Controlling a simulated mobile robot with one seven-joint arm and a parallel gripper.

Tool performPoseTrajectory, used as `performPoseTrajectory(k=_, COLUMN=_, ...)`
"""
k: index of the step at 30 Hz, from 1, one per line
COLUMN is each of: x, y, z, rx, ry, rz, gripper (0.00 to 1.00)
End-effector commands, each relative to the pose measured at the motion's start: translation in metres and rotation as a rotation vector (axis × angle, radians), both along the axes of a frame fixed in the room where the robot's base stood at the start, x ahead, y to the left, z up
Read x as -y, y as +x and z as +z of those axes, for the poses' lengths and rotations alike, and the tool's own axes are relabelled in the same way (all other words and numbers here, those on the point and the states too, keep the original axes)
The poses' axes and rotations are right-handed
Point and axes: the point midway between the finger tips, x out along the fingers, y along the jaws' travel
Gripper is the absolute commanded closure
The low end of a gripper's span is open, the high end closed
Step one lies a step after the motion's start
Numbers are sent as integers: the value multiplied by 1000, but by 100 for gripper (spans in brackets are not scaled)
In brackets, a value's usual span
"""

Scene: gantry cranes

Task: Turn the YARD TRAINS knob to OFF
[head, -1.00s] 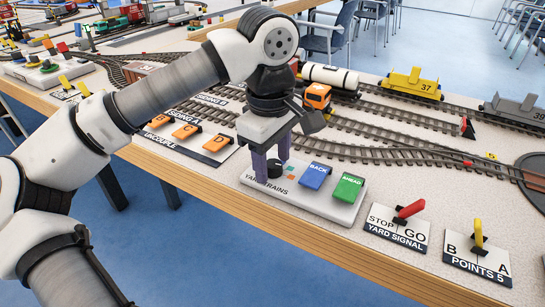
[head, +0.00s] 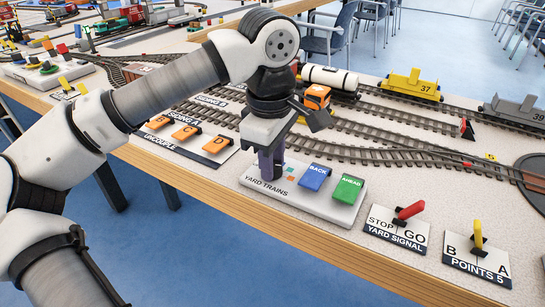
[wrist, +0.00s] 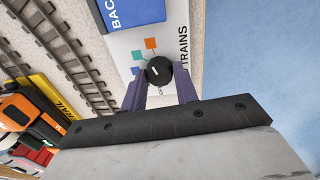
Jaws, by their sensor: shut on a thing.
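The YARD TRAINS box (head: 335,216) is a pale panel near the table's front edge. Its knob (wrist: 160,71) is black and round with a short white mark, which leans toward the upper left in the wrist view. Orange (wrist: 151,43), green (wrist: 137,56) and blue (wrist: 135,70) squares lie around it. My gripper (wrist: 160,88) has its purple fingers on either side of the knob, shut on it. In the head view my gripper (head: 270,172) stands upright over the box's left part and hides the knob. I cannot read an OFF label.
Blue BACK (head: 316,177) and green AHEAD (head: 348,189) buttons sit right of my gripper on the box. Orange UNCOUPLE buttons (head: 187,132) lie to the left. The YARD SIGNAL lever (head: 408,211) and POINTS 5 lever (head: 478,235) stand to the right. Tracks and an orange engine (head: 317,97) are behind.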

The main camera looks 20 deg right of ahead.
Motion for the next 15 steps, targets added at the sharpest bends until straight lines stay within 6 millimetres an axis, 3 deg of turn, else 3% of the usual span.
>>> performPoseTrajectory(k=15, x=0, y=0, z=1, rx=4, ry=1, rz=478, gripper=93)
